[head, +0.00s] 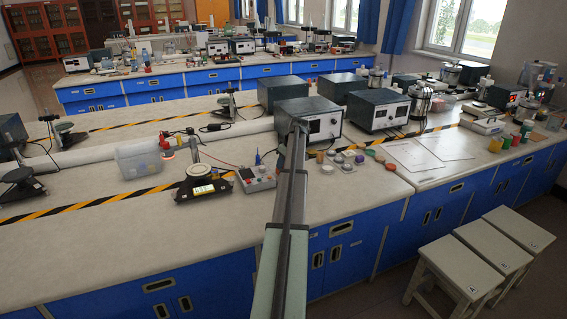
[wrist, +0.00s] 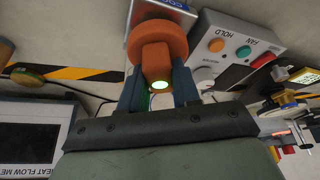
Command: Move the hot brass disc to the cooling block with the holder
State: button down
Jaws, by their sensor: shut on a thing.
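My gripper (head: 300,126) is at the end of the arm in front of a grey meter box in the head view. In the wrist view my gripper (wrist: 158,90) is shut on an orange piece (wrist: 152,42) with a round head and narrower neck, apparently the holder. A small green-lit spot shows at its near end. The head view does not show the held piece clearly. A pale block with a blue label (wrist: 172,5) is cut off beyond it; I cannot tell whether it is the cooling block. I cannot clearly identify the brass disc.
A control box (head: 257,178) stands left of the arm; its HOLD and FAN buttons show in the wrist view (wrist: 235,50). A black stand with a pale disc (head: 198,180) is farther left. Meter boxes (head: 377,108) stand behind. Small pots (head: 347,158) lie right of the arm.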

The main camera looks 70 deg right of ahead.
jog(key=shift+f, duration=0.7)
dwell(1.8)
jog(key=shift+r, duration=0.2)
jog(key=shift+r, duration=3.4)
